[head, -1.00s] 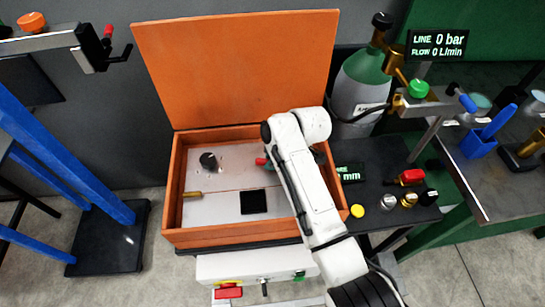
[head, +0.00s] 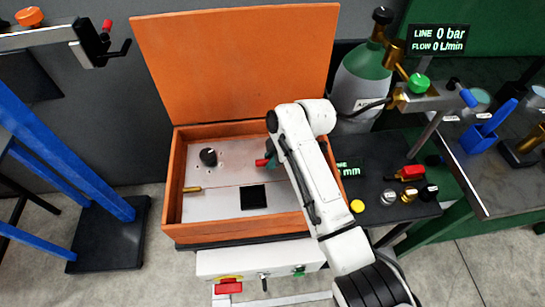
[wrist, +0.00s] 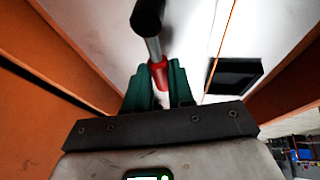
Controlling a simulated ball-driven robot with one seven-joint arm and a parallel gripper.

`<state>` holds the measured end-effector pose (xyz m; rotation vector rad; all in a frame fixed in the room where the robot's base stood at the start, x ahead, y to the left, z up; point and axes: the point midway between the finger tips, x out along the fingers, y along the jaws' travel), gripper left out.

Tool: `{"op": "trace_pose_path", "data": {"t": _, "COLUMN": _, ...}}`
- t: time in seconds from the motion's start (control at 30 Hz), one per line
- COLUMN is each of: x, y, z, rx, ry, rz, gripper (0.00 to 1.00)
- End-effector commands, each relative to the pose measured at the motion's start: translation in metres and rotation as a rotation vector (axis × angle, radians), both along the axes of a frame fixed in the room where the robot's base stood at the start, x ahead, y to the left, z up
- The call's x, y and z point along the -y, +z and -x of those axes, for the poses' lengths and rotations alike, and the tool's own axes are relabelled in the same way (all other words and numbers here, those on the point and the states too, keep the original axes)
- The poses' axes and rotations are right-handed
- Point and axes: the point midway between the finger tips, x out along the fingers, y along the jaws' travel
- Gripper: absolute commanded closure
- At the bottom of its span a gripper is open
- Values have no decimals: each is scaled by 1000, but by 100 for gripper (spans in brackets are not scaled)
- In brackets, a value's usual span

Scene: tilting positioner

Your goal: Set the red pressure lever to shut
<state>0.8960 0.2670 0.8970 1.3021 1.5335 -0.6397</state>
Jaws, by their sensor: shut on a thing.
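The red pressure lever (head: 262,162) is inside the open orange box, right of the black knob, and only a small red part shows in the head view. In the wrist view the red lever (wrist: 158,72) sits between the teal fingers, with a metal rod and a black end beyond it. My gripper (wrist: 157,88) is shut on the red part. In the head view my gripper (head: 272,161) is mostly hidden by my white arm, which reaches over the box's right side. The lever's base and any markings by it are hidden.
The orange box (head: 175,190) has its lid (head: 235,65) raised behind. Its grey panel carries a black knob (head: 208,157), a brass fitting (head: 192,189) and a black square (head: 253,197). A green-topped cylinder (head: 362,75) stands at the right. A display (head: 437,40) reads 0 bar.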

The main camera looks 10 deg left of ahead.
Motion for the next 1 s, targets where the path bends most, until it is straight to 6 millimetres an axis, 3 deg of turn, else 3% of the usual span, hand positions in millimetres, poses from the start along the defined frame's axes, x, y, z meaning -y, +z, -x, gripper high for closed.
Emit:
{"op": "trace_pose_path", "data": {"t": 0.27, "x": 0, "y": 0, "z": 1, "rx": -1, "ry": 2, "rz": 1, "gripper": 52}}
{"op": "trace_pose_path", "data": {"t": 0.57, "x": 1, "y": 2, "z": 0, "rx": 0, "ry": 0, "rz": 0, "gripper": 52}}
{"op": "trace_pose_path", "data": {"t": 0.77, "x": 11, "y": 24, "z": 1, "rx": 3, "ry": 0, "rz": -2, "gripper": 52}}
{"op": "trace_pose_path", "data": {"t": 1.0, "x": 31, "y": 66, "z": 4, "rx": 2, "ry": 1, "rz": -1, "gripper": 52}}
